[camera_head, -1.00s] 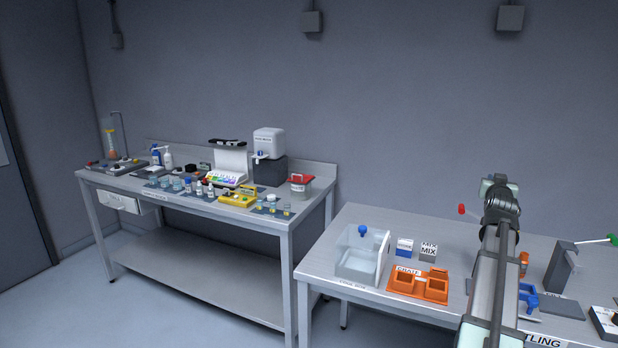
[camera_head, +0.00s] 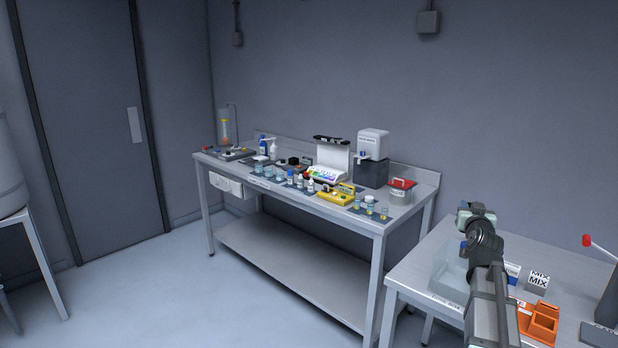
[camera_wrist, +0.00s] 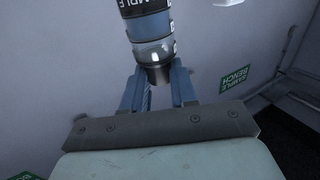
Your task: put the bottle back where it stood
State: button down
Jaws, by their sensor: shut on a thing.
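The bottle (camera_wrist: 152,28) shows in the wrist view, a clear body with bluish contents, a black-and-white label reading SAMPLE, and a dark end towards me. My gripper (camera_wrist: 157,84) is shut on that dark end, one blue-grey finger on each side. The bottle's far end is cut off by the top of the picture. In the head view my arm reaches over the right table, and neither my gripper's fingers nor the held bottle can be made out. Which spot the bottle stood on cannot be told.
The far bench (camera_head: 300,250) carries small bottles (camera_head: 300,182), a yellow device (camera_head: 336,195), a white dispenser (camera_head: 372,145) and a red-lidded tub (camera_head: 400,191). The right table (camera_head: 415,270) holds a clear box (camera_head: 448,275) and an orange crate (camera_head: 540,325). Open floor lies left of the bench.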

jog(key=w+a+f+n+y, duration=0.1)
jog(key=a+f+n+y, duration=0.1)
jog(key=a, duration=1.4)
jog(key=w+a+f+n+t+y, duration=0.1)
jog(key=a+f+y, duration=0.3)
jog(key=a, duration=1.3)
jog(key=shift+f+n, duration=0.15)
jog(key=shift+n, duration=0.35)
jog(key=shift+a, duration=0.1)
